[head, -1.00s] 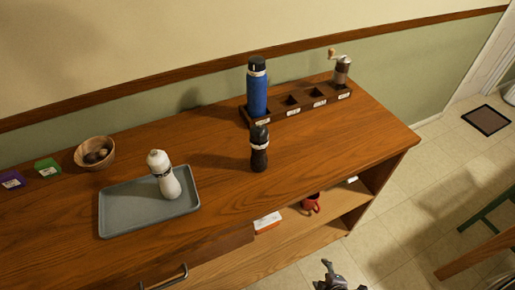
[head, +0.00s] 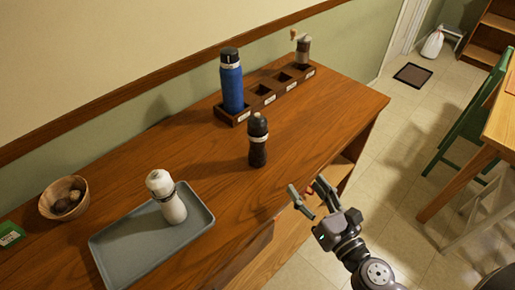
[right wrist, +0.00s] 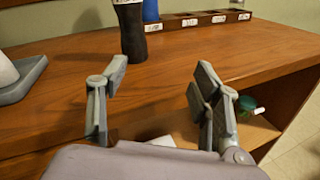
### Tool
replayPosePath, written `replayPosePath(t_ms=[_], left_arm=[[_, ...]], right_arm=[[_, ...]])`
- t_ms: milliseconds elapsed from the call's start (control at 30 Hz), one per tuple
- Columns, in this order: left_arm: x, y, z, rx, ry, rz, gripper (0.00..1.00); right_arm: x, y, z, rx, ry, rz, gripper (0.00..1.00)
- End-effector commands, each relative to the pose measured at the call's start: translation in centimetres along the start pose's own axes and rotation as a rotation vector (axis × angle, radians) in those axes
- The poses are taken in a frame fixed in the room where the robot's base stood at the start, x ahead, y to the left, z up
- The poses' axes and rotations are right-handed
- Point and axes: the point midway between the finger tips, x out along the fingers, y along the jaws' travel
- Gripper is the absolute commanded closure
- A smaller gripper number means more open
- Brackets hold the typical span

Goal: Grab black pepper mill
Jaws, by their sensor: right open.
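The black pepper mill (head: 258,141) stands upright on the wooden counter, in front of the rack. In the right wrist view its dark lower body (right wrist: 132,32) shows at the top, beyond the left finger, with its top cut off. My right gripper (head: 310,196) is open and empty, in front of the counter's front edge and apart from the mill, to its lower right in the head view. Both fingers (right wrist: 155,85) show spread in the right wrist view. My left gripper is not in view.
A blue bottle (head: 231,82) and a hand grinder (head: 303,50) stand in a compartment rack (head: 238,117) behind. A wooden bowl (head: 47,206) is at far left. The counter's right end (head: 350,100) is clear.

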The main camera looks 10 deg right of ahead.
Motion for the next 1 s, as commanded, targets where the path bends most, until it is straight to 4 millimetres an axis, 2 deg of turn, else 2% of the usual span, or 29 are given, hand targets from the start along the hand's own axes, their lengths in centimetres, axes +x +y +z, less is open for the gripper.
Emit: replayPosePath(t_ms=[133,267,367,667,800,1000], left_arm=[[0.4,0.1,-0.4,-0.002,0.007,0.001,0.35],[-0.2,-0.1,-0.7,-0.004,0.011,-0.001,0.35],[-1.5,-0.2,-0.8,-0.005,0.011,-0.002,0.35],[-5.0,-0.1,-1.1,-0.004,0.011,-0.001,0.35],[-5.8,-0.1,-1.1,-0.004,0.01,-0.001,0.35],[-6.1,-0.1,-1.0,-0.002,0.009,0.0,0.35]], right_arm=[[-0.5,2.5,0.9,-0.217,-0.014,0.1,0.41],[-0.2,3.4,1.4,-0.289,-0.021,0.13,0.41],[1.0,3.7,1.8,-0.293,-0.022,0.131,0.41],[7.1,4.5,1.9,-0.288,-0.022,0.131,0.41],[9.7,4.8,1.6,-0.286,-0.022,0.129,0.41],[11.4,4.9,1.3,-0.287,-0.02,0.13,0.41]])
